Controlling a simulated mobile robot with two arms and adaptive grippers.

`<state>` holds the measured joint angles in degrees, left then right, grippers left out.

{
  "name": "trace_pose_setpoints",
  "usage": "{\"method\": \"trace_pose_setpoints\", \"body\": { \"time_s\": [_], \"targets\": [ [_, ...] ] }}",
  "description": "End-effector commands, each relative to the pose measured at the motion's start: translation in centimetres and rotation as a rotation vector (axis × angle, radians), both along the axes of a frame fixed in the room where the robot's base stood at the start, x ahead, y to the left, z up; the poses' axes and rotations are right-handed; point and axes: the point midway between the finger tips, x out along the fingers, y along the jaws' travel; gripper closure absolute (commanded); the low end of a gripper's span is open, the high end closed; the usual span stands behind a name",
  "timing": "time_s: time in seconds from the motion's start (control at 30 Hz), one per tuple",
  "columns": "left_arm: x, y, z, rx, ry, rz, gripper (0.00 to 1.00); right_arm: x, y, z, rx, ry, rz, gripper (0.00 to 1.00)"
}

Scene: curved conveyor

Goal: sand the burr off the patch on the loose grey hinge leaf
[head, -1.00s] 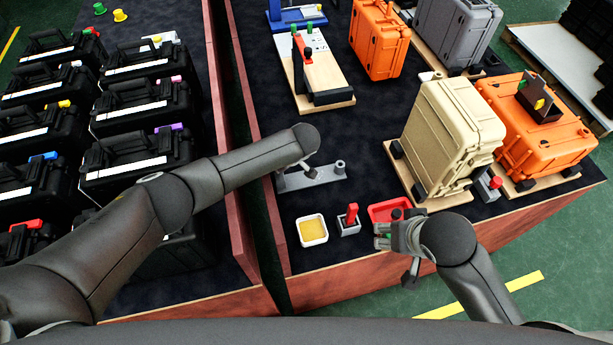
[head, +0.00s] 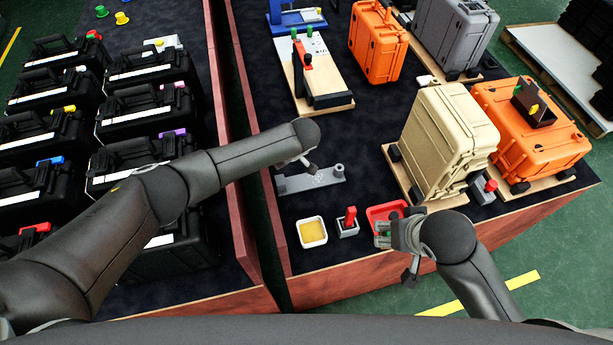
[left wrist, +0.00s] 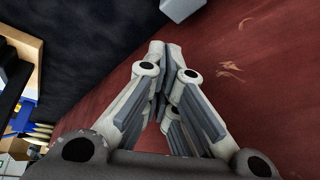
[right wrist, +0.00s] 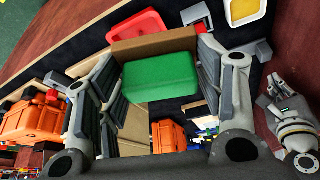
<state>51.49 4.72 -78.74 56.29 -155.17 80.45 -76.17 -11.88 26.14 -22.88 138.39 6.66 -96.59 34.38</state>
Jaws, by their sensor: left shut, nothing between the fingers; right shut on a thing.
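A flat grey piece with upright posts (head: 326,178), seemingly the hinge leaf or its holder, lies on the dark mat in the head view. I cannot make out the patch or burr. My left gripper (head: 308,165) is just above it, partly hidden by my arm. In the left wrist view the left fingers (left wrist: 160,85) are closed and empty over the red-brown table side. My right gripper (right wrist: 160,85) is shut on a green block with a tan layer (right wrist: 160,77), seemingly a sanding block. In the head view the right gripper (head: 392,232) is beside the red tray (head: 376,212).
A white dish with yellow content (head: 312,231) and a grey holder with a red upright (head: 348,222) stand left of the tray. A beige case (head: 440,140) and an orange case (head: 530,130) stand behind on the right. Black cases (head: 140,165) fill the left table.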

Motion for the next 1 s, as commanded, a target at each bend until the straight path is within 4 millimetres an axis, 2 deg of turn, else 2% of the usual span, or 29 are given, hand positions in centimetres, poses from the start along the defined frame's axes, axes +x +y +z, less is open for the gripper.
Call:
{"method": "trace_pose_setpoints", "body": {
  "time_s": [0.03, 0.17, 0.53, 0.67, 0.77, 1.0],
  "targets": [
    [0.0, 0.0, 0.8, 0.000, -0.001, 0.000, 1.00, 0.0, 0.0, 0.7, 0.000, -0.001, 0.000, 0.57],
    [0.0, 0.0, 1.6, 0.000, -0.001, 0.000, 1.00, 0.0, 0.0, 1.3, 0.000, -0.001, 0.000, 0.57],
    [0.0, 0.0, 1.7, 0.000, 0.000, 0.000, 1.00, 0.0, 0.0, 1.2, 0.000, -0.001, 0.000, 0.57],
    [-0.2, -0.3, 2.4, 0.000, -0.002, 0.000, 1.00, 0.0, 0.0, 1.2, 0.000, -0.001, 0.000, 0.57],
    [-0.6, -0.7, 3.4, 0.000, -0.003, -0.002, 1.00, 0.0, 0.0, 1.2, 0.000, -0.001, 0.000, 0.57],
    [-2.0, -2.2, 7.3, -0.001, -0.005, -0.003, 1.00, 0.0, 0.0, 1.2, 0.000, -0.001, 0.000, 0.57]
  ]
}}
